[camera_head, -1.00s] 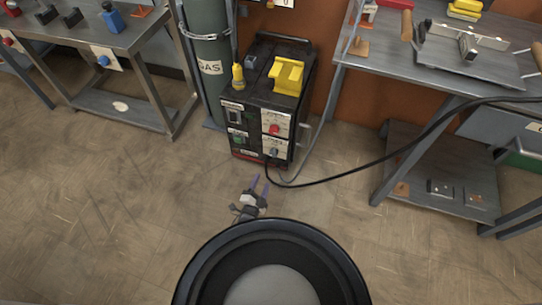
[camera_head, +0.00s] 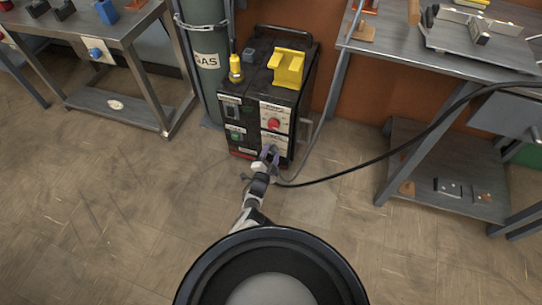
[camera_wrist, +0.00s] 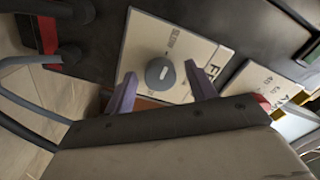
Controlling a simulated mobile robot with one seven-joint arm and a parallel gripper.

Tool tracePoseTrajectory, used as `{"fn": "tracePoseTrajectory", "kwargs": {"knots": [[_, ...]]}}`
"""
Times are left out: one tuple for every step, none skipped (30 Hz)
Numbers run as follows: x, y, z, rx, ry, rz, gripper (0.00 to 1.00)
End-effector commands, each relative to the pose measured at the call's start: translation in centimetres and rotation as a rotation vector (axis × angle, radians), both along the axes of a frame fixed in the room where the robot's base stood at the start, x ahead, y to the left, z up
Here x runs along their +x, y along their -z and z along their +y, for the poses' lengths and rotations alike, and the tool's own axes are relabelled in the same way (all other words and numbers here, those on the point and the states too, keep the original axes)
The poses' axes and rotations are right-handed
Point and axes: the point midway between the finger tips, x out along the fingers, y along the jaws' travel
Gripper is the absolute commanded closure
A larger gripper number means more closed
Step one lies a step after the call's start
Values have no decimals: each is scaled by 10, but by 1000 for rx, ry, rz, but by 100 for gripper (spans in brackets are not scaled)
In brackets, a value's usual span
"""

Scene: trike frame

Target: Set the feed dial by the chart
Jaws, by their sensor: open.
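The welder box (camera_head: 258,125) stands on the floor beside the gas cylinder. On its front, a red dial (camera_head: 274,123) sits on the upper white plate. The lower white plate carries a grey dial (camera_wrist: 159,73) with a pale mark. In the wrist view "SLOW" and an "F" are readable on the lower plate (camera_wrist: 140,40). My gripper (camera_head: 270,152) is at the lower plate and covers much of it in the head view. Its purple fingers (camera_wrist: 160,93) are open, one on each side of the grey dial and a little short of it. I cannot see contact. No chart is clearly readable.
A black cable (camera_head: 365,170) runs from the box's lower front to the right. A yellow holder (camera_head: 288,68) and a yellow torch-like piece (camera_head: 235,68) sit on top. Metal benches stand left (camera_head: 110,30) and right (camera_head: 375,45). The floor in front is open.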

Motion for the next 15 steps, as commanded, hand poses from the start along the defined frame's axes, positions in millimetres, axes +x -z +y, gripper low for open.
{"fn": "tracePoseTrajectory", "kwargs": {"knots": [[0,0,0,0,0,0,44],[0,0,0,0,0,0,44],[0,0,0,0,0,0,44],[0,0,0,0,0,0,44],[0,0,0,0,0,0,46],[0,0,0,0,0,0,51],[0,0,0,0,0,0,55],[0,0,0,0,0,0,59],[0,0,0,0,0,0,64],[0,0,0,0,0,0,68],[0,0,0,0,0,0,72],[0,0,0,0,0,0,77],[0,0,0,0,0,0,81],[0,0,0,0,0,0,85],[0,0,0,0,0,0,89]]}}
